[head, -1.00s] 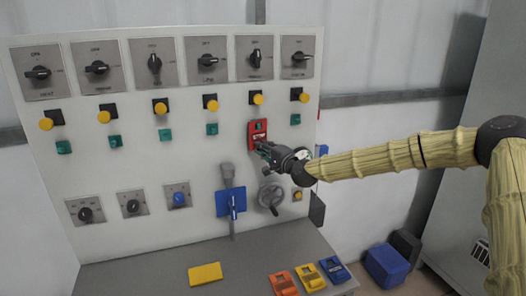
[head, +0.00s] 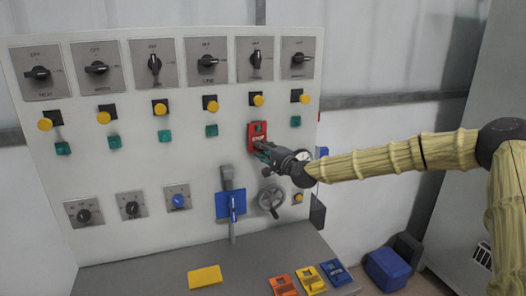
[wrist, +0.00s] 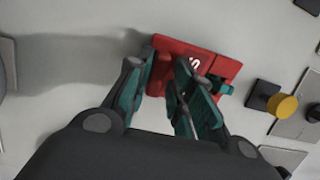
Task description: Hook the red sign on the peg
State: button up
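The red sign (head: 257,132) is upright against the panel, below the fifth yellow button. My gripper (head: 262,149) is at the sign's lower part. In the wrist view my gripper's (wrist: 165,95) two teal fingers stand apart with a gap between them. The right finger covers part of the sign's face, and the left one is by its left edge.
The panel (head: 110,165) carries rows of knobs, yellow buttons and green buttons. A blue sign (head: 223,205) and a handwheel (head: 271,198) are below the red sign. A yellow plate (head: 205,277) and orange, yellow and blue signs lie on the ledge (head: 160,275).

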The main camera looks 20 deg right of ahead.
jog(key=shift+o, duration=0.8)
jog(key=shift+s, duration=0.1)
